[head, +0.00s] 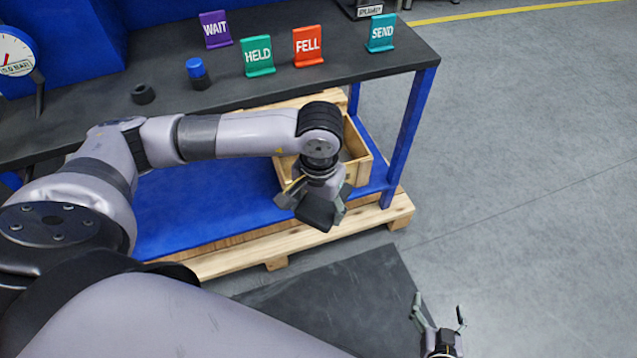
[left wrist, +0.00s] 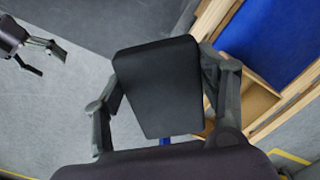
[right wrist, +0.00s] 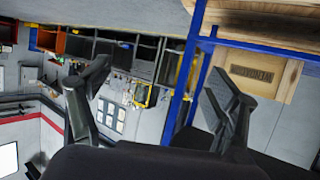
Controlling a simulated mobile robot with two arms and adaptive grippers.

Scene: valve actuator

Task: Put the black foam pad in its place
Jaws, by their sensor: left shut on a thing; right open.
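The black foam pad (head: 318,213) is held between the fingers of my left gripper (head: 313,198), which hangs in front of the workbench. In the left wrist view the pad (left wrist: 157,90) is a flat, tapered dark slab clamped between both fingers (left wrist: 158,95), tilted and clear of any surface. My right gripper (head: 440,318) is open and empty, low at the bottom right of the head view. The right wrist view shows its fingers (right wrist: 160,105) spread with nothing between them. A wooden crate (head: 366,170) stands just behind my left gripper and is partly hidden by it.
The crate sits on a blue-topped pallet (head: 230,215) under the dark bench (head: 370,58). A blue bench leg (head: 410,135) stands right of it. On the bench are WAIT, HELD, FELL and SEND signs, a blue-capped part (head: 197,72) and a black ring (head: 143,94). Floor at right is clear.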

